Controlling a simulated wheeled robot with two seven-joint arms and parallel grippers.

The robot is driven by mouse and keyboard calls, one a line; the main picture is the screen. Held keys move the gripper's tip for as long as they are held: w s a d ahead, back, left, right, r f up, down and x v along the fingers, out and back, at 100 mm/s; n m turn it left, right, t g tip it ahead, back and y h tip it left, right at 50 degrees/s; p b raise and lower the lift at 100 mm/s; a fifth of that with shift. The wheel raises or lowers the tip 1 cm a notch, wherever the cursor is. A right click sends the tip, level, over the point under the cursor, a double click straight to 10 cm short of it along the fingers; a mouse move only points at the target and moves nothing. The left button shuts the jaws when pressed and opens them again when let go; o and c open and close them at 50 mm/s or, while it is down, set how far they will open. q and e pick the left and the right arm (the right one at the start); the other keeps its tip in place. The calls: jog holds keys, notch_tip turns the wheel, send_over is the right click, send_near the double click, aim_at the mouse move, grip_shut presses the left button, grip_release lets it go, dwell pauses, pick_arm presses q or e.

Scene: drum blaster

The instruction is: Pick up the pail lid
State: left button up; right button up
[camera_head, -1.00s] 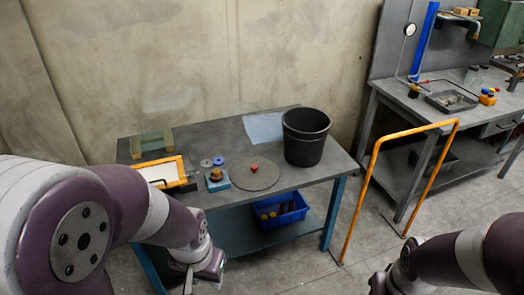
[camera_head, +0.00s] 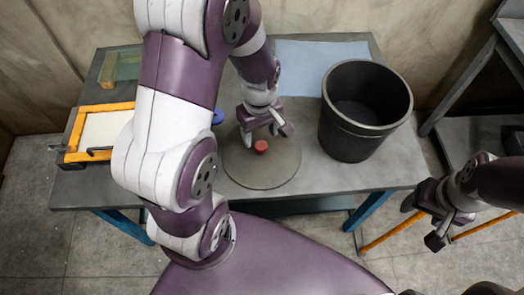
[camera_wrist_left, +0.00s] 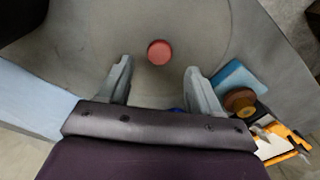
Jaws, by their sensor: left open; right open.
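The pail lid (camera_head: 262,172) is a flat grey disc with a red knob (camera_head: 261,146) at its middle, lying on the table. It also shows in the left wrist view (camera_wrist_left: 160,85), with the red knob (camera_wrist_left: 159,52) just beyond the fingertips. My left gripper (camera_head: 263,132) is open above the lid, its fingers apart and empty, close to the knob. In the left wrist view the fingers (camera_wrist_left: 157,68) stand to either side below the knob. The black pail (camera_head: 352,140) stands upright and open to the right of the lid. My right gripper (camera_head: 437,222) is open, off the table at the right.
A light blue sheet (camera_head: 310,62) lies at the back. An orange-framed tray (camera_head: 100,130) is at the left. A blue block with a brown round part (camera_wrist_left: 239,101) sits beside the lid. An orange rail (camera_head: 392,232) is at the lower right.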

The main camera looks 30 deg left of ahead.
aim_at(261, 145)
pick_arm(q)
notch_tip(261, 145, down, 4)
jog(key=shift+d+f+b, duration=0.15)
jog(key=shift+f+b, duration=0.1)
jog(key=shift+b, duration=0.2)
jog(key=shift+f, duration=0.1)
jog(key=shift+s, duration=0.1)
jog(key=shift+c, duration=0.6)
jog(key=c, duration=1.1)
jog(key=shift+o, duration=0.2)
